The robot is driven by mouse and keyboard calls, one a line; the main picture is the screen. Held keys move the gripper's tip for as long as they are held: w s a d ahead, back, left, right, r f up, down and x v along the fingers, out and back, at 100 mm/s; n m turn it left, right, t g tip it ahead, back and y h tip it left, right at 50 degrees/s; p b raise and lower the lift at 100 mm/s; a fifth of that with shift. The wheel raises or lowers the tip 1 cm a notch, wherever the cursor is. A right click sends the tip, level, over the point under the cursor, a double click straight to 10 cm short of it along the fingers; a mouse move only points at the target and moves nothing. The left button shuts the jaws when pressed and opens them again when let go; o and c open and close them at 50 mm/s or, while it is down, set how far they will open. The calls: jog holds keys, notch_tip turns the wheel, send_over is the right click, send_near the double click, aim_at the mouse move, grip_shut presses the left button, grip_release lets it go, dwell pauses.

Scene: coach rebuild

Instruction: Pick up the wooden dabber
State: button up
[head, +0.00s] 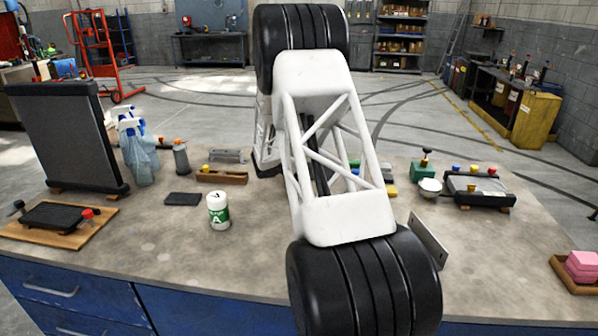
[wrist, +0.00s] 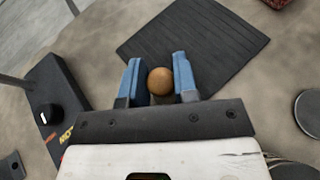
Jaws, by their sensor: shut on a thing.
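The wooden dabber (wrist: 160,82) shows in the wrist view as a round, tan wooden knob. My gripper (wrist: 157,64) has blue fingers on both sides of the knob and is shut on it. The lower part of the dabber is hidden, so I cannot tell whether it touches the table. In the head view my own white arm fills the middle. The gripper and the held dabber cannot be made out there.
In the wrist view, a dark ribbed mat (wrist: 200,38) lies beyond the fingers, a black box (wrist: 58,110) at left and a dark disc (wrist: 308,112) at right. In the head view, a white-green can (head: 218,210), spray bottles (head: 140,155) and a black radiator-like panel (head: 68,138) stand left.

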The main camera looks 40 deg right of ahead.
jog(key=shift+r, duration=0.1)
jog(key=shift+r, duration=4.9)
